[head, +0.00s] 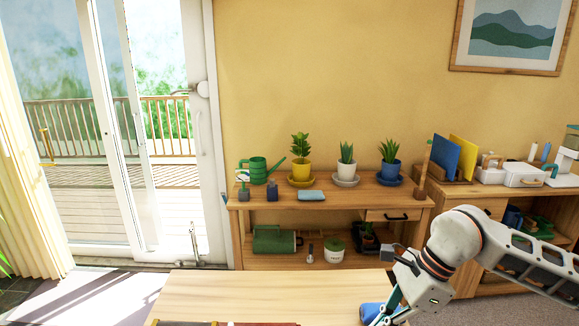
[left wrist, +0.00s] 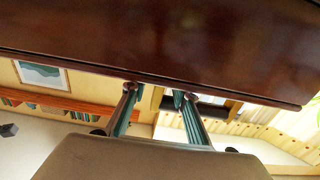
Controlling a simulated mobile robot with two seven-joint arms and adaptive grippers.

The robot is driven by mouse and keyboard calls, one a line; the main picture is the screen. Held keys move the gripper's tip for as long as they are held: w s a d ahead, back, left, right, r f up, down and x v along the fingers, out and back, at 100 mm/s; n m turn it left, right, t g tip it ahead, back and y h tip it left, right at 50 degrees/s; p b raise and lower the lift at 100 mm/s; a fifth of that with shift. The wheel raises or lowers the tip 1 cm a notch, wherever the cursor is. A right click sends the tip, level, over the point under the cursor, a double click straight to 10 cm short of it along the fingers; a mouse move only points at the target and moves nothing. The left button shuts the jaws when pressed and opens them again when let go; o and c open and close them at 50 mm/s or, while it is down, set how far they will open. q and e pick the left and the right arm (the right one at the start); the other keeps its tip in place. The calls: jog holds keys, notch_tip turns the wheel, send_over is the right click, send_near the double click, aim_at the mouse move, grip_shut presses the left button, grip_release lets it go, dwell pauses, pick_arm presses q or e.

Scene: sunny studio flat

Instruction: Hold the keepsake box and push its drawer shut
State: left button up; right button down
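The keepsake box (head: 240,323) shows only as a dark reddish strip at the bottom edge of the head view, on the near table. In the left wrist view, a large, glossy dark-brown wooden face (left wrist: 160,40), likely the box, fills the top. My left gripper (left wrist: 156,91) has its two fingers apart, with their tips at that face's lower edge; nothing shows gripped between them. It is outside the head view. My right gripper (head: 385,314) points down at the table's right edge, partly cut off by the frame. The drawer cannot be made out.
The near wooden table (head: 260,292) is bare behind the box. A blue object (head: 372,312) lies by my right gripper. A wall shelf unit (head: 330,212) beyond holds potted plants and a green watering can (head: 258,170). A glass door (head: 150,120) stands at left.

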pick_arm(q)
jog(key=shift+s, duration=0.1)
jog(key=s, duration=1.2)
jog(key=shift+o, duration=0.5)
jog(key=shift+w, duration=0.1)
jog(key=o, duration=0.4)
